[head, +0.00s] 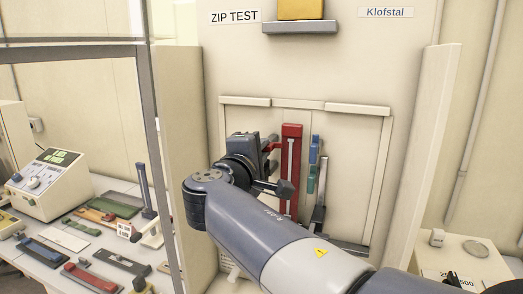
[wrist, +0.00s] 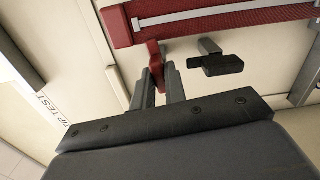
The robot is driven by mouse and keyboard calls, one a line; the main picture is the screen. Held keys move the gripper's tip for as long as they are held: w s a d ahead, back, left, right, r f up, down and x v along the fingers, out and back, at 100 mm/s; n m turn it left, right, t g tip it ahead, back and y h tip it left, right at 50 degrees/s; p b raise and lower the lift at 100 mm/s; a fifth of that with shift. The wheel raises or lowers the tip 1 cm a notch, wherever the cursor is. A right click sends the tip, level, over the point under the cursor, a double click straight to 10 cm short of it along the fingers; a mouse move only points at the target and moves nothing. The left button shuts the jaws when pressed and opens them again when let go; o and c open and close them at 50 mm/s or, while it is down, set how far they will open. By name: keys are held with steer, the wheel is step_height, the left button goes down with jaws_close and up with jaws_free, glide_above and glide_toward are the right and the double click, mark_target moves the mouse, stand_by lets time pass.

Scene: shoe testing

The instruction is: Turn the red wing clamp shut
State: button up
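The red wing clamp (head: 271,144) is beside the upper part of the upright red bar (head: 290,180) on the test cabinet. In the wrist view the red wing (wrist: 156,63) reaches down between the tips of my gripper (wrist: 158,76), under the red bar (wrist: 225,14) with its pale strip. The two grey fingers stand apart, one on each side of the wing, with a narrow gap showing. In the head view my gripper (head: 264,147) is just left of the red bar, and my wrist and arm hide part of it.
A dark block on a short arm (wrist: 220,62) sticks out close to the right finger. Blue-green clips (head: 313,165) hang right of the red bar. A bench with a control box (head: 45,180) and several sample strips is at left. Cabinet side panels (head: 436,140) flank the recess.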

steer(key=shift+f+m+b, duration=0.2)
steer(key=shift+m+b, duration=0.1)
steer(key=shift+b, duration=0.4)
jaws_close()
steer(key=shift+m+b, duration=0.5)
steer(key=shift+b, duration=0.35)
steer(key=shift+r, duration=0.15)
steer(key=shift+o, duration=2.3)
jaws_free()
steer(key=shift+s+a, duration=0.1)
steer(key=b+v, duration=0.3)
steer(key=v, duration=0.7)
steer(key=shift+s, duration=0.3)
steer(key=shift+w+r, duration=0.1)
steer(key=shift+w, duration=0.05)
